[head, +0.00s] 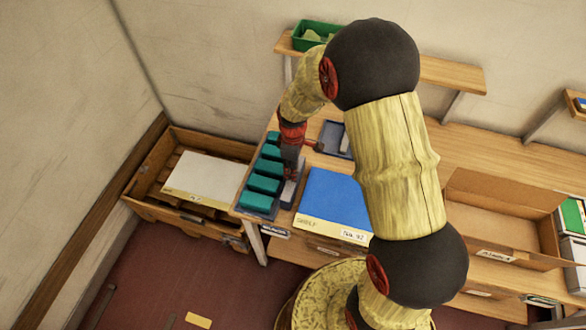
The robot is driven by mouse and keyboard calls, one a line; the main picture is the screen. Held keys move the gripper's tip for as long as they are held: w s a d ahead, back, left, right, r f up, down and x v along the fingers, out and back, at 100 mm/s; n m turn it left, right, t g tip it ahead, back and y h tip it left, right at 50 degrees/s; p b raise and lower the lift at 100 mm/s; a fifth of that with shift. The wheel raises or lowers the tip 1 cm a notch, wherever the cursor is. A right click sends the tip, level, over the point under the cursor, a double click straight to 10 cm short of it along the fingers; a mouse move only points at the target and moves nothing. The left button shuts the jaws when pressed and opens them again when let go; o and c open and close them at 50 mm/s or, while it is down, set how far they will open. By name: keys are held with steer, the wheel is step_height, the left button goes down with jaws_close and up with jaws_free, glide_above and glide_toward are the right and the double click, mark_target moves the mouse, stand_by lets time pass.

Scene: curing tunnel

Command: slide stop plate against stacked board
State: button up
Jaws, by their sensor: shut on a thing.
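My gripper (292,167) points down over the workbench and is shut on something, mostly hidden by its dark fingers. A small grey piece (288,193) shows just below the fingers, between the row of teal blocks and the blue board. I cannot tell for sure whether it is the stop plate. A blue board (335,192) with a cream front edge lies flat on the bench, to the right of my gripper. A white board (205,177) lies in the wooden crate at left. Which one is the stacked board is not clear.
Several teal blocks (264,185) stand in a dark tray left of my gripper. A blue-grey tray (335,139) lies behind. An open cardboard box (500,215) stands at right. The wooden crate (185,208) borders the bench's left end. A shelf (455,75) hangs above.

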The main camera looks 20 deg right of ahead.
jaws_close()
steer(key=shift+s+d, duration=0.85)
steer(key=shift+d, duration=0.3)
steer(key=o, duration=1.1)
jaws_free()
steer(key=shift+o, duration=0.4)
step_height(320, 180, up, 12)
